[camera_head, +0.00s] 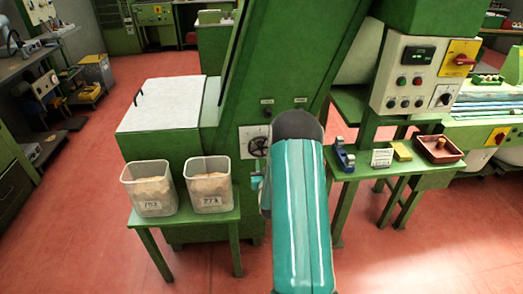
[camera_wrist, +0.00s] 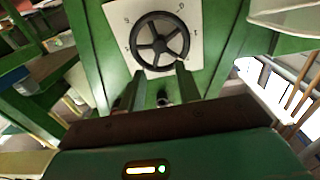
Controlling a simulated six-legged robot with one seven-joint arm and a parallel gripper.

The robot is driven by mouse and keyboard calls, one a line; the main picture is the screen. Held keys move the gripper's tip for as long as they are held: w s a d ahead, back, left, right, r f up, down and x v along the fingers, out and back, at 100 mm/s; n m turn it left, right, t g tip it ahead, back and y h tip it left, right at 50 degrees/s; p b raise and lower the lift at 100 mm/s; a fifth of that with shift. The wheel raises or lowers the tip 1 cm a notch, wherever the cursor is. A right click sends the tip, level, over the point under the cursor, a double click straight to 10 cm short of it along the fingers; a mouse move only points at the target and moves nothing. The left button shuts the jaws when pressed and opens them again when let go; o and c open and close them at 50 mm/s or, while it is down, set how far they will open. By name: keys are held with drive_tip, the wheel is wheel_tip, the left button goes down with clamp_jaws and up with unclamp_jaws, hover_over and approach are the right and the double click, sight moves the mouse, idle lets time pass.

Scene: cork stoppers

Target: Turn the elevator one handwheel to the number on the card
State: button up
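The black spoked handwheel (camera_wrist: 159,45) sits on a white plate (camera_wrist: 113,17) with small digits around it, fixed to the green elevator housing. The digits are too small or cut off to read surely. In the head view the handwheel (camera_head: 258,147) is partly beside my teal arm. My gripper (camera_wrist: 159,72) is open, its two dark fingers apart, pointing at the wheel's lower rim. I cannot tell whether they touch it. In the head view my gripper is mostly hidden by my arm. A small white card (camera_head: 382,158) stands on the green side table; its writing is unreadable.
Two clear bins of corks (camera_head: 150,187) (camera_head: 209,184) stand on a low green table left of the wheel. The side table (camera_head: 364,171) holds a blue tool (camera_head: 344,156), a yellow block (camera_head: 402,151) and a red tray (camera_head: 438,149). A control panel (camera_head: 415,78) stands above.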

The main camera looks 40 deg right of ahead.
sight(261, 148)
drive_tip(key=x, duration=1)
drive_tip(key=shift+d, duration=0.1)
drive_tip(key=shift+c, duration=0.4)
drive_tip(key=c, duration=0.6)
